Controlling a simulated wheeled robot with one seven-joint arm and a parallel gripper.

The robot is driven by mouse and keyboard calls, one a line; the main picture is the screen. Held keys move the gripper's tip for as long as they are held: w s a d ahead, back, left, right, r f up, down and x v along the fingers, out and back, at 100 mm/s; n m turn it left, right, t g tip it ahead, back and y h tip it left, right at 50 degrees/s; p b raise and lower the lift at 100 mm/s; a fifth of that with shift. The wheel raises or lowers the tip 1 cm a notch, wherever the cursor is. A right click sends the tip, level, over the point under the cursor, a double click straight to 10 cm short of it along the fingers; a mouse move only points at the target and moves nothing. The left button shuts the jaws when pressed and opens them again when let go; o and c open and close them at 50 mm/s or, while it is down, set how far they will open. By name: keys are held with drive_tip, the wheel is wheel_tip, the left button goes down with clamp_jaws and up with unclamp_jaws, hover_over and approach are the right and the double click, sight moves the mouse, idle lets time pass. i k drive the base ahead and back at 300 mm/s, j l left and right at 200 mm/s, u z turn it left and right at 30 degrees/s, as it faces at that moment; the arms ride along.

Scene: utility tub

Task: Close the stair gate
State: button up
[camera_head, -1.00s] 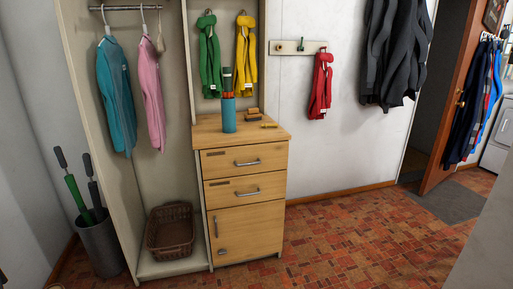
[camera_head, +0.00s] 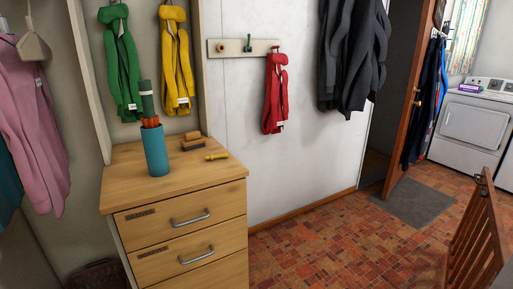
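The stair gate (camera_head: 478,236) is a brown wooden slatted gate at the lower right edge of the head view. Only its upper part shows, and the picture's edge cuts off the rest. A dark metal fitting (camera_head: 483,178) sits at the top of its near post. I cannot tell from this view how far the gate stands open. My gripper is not in view.
A wooden drawer cabinet (camera_head: 183,222) stands at the left, with a blue holder (camera_head: 155,150) on top. A brown door (camera_head: 411,95) stands open at the back right, beside a grey mat (camera_head: 411,202). A white machine (camera_head: 470,125) stands beyond. The tiled floor (camera_head: 325,240) between is clear.

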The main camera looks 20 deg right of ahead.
sight(498, 242)
drive_tip(key=i+j+z, duration=0.1)
drive_tip(key=z, duration=0.3)
drive_tip(key=i+j+z, duration=0.2)
drive_tip(key=z, duration=0.25)
drive_tip(key=i+j+z, duration=0.25)
drive_tip(key=z, duration=0.15)
drive_tip(key=i+j+z, duration=0.1)
drive_tip(key=j+z, duration=0.2)
drive_tip(key=z, duration=0.15)
drive_tip(key=i+j+z, duration=0.1)
drive_tip(key=j+z, duration=0.2)
drive_tip(key=j, duration=0.2)
drive_tip(key=i+j+u, duration=0.1)
drive_tip(key=u, duration=0.25)
drive_tip(key=j+u, duration=0.1)
drive_tip(key=u, duration=0.25)
drive_tip(key=i+u, duration=0.15)
drive_tip(key=u, duration=0.25)
drive_tip(key=i, duration=0.25)
drive_tip(key=i+z, duration=0.1)
drive_tip(key=i, duration=0.35)
drive_tip(key=i+j+z, duration=0.1)
drive_tip(key=i, duration=0.35)
drive_tip(key=i+j+z, duration=0.1)
drive_tip(key=z, duration=0.4)
drive_tip(key=i+j+z, duration=0.15)
drive_tip(key=z, duration=0.35)
drive_tip(key=i, duration=0.1)
